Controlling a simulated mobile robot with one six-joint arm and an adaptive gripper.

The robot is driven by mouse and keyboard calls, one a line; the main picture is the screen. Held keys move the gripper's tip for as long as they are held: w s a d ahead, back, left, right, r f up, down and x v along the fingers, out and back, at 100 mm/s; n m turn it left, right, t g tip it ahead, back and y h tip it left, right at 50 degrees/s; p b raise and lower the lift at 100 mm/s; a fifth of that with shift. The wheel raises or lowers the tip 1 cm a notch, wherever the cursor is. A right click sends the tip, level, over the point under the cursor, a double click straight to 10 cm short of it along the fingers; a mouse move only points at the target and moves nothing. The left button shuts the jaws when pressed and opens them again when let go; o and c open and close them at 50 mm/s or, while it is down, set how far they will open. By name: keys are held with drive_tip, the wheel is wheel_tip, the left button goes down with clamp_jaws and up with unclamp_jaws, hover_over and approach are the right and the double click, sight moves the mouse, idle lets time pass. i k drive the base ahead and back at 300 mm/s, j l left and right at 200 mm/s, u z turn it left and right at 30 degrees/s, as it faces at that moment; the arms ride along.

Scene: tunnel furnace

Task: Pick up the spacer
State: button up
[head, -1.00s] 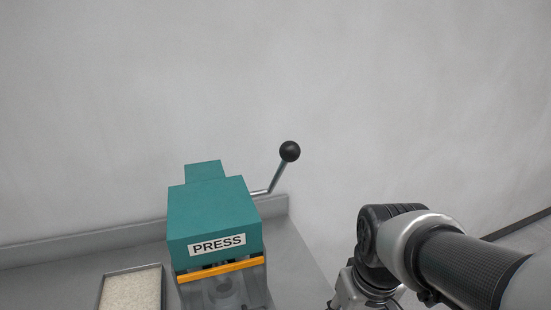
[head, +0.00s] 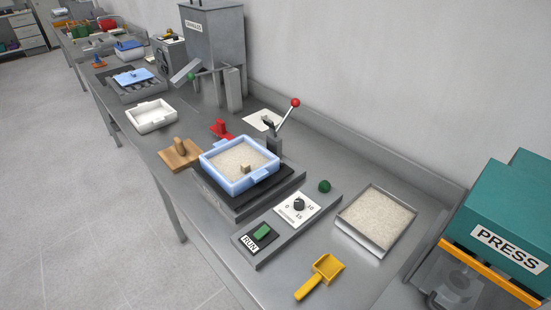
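No thing here is marked as the spacer, and I cannot tell for certain which it is. A small tan block (head: 245,169) sits on the pale granules in the light blue tray (head: 216,172). The blue tray rests on a black plate on the bench. A wooden board with an upright handle (head: 180,152) lies to the left of the tray. A small red piece (head: 220,128) stands behind the tray. My gripper is out of view.
A red-knobbed lever (head: 285,115) rises behind the tray. In front are a dial panel (head: 298,209), the RUN switch (head: 255,239) and a yellow scoop (head: 320,277). A granule tray (head: 361,246) and the green press (head: 508,210) stand right. A white tray (head: 152,115) is farther left.

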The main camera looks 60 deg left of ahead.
sight(246, 166)
drive_tip(key=u, duration=2.55)
drive_tip(key=z, duration=2.65)
drive_tip(key=u, duration=2.65)
drive_tip(key=i+j+z, duration=0.35)
drive_tip(key=j, duration=0.25)
drive_tip(key=i+j+z, duration=0.2)
drive_tip(key=j, duration=0.15)
